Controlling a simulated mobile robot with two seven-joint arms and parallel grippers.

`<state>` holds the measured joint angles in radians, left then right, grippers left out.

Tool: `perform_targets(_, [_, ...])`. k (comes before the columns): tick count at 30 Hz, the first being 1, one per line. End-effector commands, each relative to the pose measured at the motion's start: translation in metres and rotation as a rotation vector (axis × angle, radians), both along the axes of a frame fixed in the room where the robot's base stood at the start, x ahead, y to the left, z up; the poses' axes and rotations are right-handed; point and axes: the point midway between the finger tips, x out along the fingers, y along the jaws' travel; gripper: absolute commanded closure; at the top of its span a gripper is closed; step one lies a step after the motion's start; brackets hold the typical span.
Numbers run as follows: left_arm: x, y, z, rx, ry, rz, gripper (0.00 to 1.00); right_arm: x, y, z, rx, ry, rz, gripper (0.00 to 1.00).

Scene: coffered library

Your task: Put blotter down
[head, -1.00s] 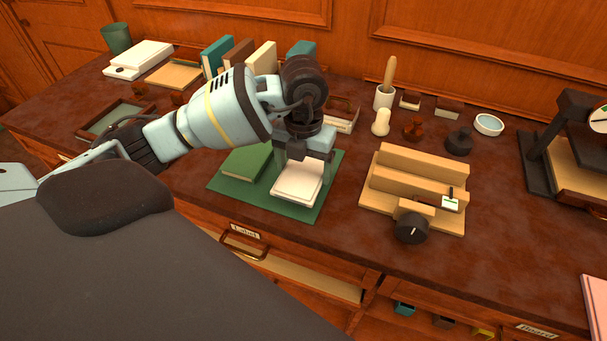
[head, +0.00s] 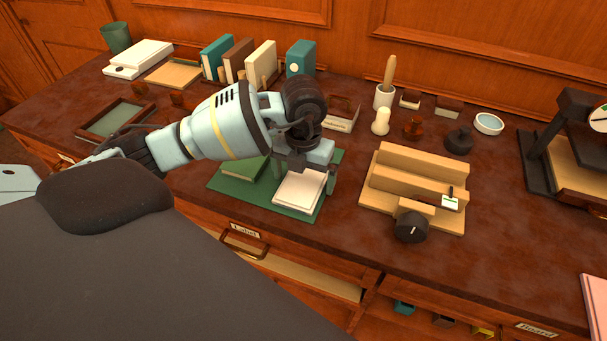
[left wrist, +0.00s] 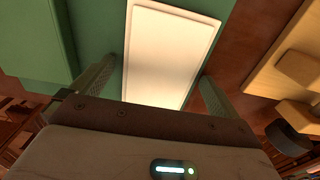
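A flat white pad (head: 298,192), which I take as the blotter, lies on the right part of a green mat (head: 262,200) on the desk. A green book (head: 243,169) lies to its left on the mat. My left gripper (head: 306,174) is at the pad's far end. In the left wrist view the pad (left wrist: 170,45) shows between the two spread fingers of my left gripper (left wrist: 160,75), with a gap on each side. The pad's far end is partly hidden by the gripper in the head view. My right gripper is not in view.
A wooden stepped stand (head: 415,185) with a black knob (head: 411,227) is right of the mat. Stamps and a white cup (head: 384,97) stand behind it. Upright books (head: 262,63) are at the back. An open drawer (head: 300,275) juts below the desk's front edge.

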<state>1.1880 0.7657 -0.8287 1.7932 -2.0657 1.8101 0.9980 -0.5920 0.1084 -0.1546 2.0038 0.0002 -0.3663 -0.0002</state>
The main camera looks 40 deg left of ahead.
Motion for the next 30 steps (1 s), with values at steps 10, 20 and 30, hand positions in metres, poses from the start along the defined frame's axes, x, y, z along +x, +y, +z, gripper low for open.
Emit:
perform_targets(10, [0.001, 0.0, 0.027, -0.001, -0.005, 0.001, 0.0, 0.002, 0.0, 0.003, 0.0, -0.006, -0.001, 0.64])
perform_targets(20, [0.001, 0.0, 0.093, -0.001, -0.005, 0.001, 0.0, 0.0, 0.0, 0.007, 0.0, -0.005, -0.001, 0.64])
perform_targets(30, [0.0, 0.0, 0.123, 0.0, -0.001, 0.001, 0.0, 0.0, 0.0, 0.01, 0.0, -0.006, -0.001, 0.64])
